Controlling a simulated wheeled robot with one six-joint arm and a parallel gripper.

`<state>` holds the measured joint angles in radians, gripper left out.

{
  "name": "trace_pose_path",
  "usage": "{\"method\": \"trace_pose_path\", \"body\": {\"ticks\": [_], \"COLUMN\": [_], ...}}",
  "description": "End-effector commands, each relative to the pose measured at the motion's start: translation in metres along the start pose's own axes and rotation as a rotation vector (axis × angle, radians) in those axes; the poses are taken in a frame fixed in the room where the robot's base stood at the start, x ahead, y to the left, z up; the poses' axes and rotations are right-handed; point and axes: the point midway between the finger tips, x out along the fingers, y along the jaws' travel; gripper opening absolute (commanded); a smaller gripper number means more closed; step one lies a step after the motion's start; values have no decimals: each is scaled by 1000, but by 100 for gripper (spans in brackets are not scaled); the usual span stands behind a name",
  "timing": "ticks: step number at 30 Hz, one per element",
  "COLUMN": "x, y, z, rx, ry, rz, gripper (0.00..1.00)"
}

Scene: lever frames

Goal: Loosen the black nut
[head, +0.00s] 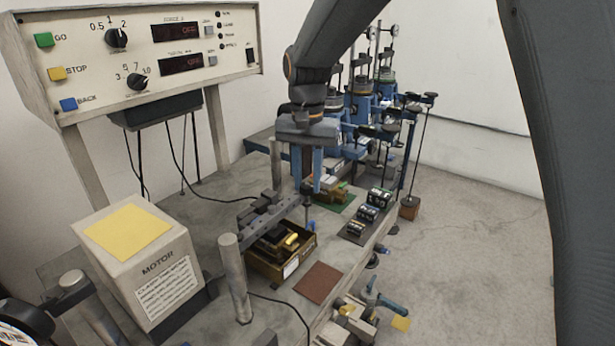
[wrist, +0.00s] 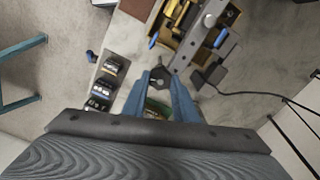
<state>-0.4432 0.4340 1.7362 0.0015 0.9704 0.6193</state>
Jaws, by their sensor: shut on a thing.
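The black nut (wrist: 160,75) is a small dark hexagonal piece at the fingertips in the wrist view, by the lower end of a grey metal bar (wrist: 194,38). My gripper (wrist: 161,86) is shut on the nut, one blue finger on each side. In the head view my gripper (head: 308,192) points down over the bench beside the drilled dark bar (head: 268,215). The nut cannot be made out clearly there, as the fingers and a dark upright part overlap it.
A brass-coloured tray (head: 270,272) of parts sits below the bar. A grey post (head: 234,278) and the motor box (head: 140,255) stand at the left. Dark battery-like blocks (head: 368,213) lie at the right near the bench edge. Blue-based machines (head: 362,105) stand behind.

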Motion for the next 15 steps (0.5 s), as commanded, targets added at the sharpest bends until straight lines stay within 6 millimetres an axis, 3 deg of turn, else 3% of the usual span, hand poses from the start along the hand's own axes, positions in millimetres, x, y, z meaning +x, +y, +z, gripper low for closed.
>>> {"method": "trace_pose_path", "body": {"ticks": [15], "x": [-1], "y": [0], "z": [0], "rx": [-364], "ry": [-1], "rz": [0], "gripper": [3]}}
